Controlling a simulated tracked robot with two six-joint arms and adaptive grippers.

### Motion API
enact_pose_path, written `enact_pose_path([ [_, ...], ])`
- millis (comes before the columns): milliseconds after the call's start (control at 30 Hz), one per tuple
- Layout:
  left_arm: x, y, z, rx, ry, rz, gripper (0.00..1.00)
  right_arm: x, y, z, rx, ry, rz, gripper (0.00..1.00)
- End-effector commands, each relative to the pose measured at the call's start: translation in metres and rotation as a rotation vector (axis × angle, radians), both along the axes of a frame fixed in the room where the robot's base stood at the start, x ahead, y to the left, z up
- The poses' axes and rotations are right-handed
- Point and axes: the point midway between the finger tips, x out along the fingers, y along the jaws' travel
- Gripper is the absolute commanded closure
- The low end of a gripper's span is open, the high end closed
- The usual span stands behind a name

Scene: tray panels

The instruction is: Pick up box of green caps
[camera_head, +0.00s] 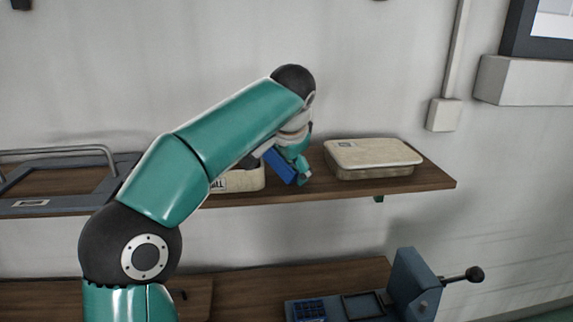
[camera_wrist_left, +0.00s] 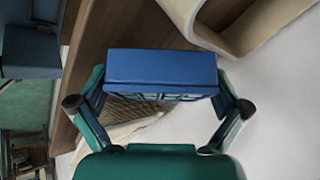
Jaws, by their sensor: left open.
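A blue box (camera_wrist_left: 160,68) lies across the middle of the left wrist view, between the fingers of my left gripper (camera_head: 301,170). A strip of green shows along its lower side; I cannot make out single caps. In the head view the blue box (camera_head: 280,166) looks tilted beside the gripper at the shelf, partly hidden by it. My left gripper is open around the box; I cannot tell whether the fingers touch it. My right gripper is in neither view.
A cream lidded container (camera_head: 372,156) stands on the wooden shelf (camera_head: 432,178) right of the gripper. Another cream container (camera_head: 244,181) is partly behind my arm. A grey metal frame (camera_head: 60,208) sits at the left. A blue lever device (camera_head: 412,280) stands on the lower bench.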

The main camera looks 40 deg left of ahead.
Motion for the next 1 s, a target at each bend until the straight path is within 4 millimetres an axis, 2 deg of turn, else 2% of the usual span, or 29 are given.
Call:
enact_pose_path([
  [200, 0.000, 0.000, 0.000, 0.000, -0.001, 0.000, 0.02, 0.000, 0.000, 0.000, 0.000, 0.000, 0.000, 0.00],
  [533, 0.000, 0.001, 0.000, 0.001, -0.001, 0.001, 0.55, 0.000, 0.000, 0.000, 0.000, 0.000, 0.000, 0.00],
  [800, -0.001, 0.001, 0.003, 0.001, -0.002, 0.002, 0.56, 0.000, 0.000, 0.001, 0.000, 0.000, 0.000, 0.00],
  [1000, 0.000, 0.001, 0.020, 0.001, -0.003, 0.002, 0.56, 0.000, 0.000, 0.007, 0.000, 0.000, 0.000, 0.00],
])
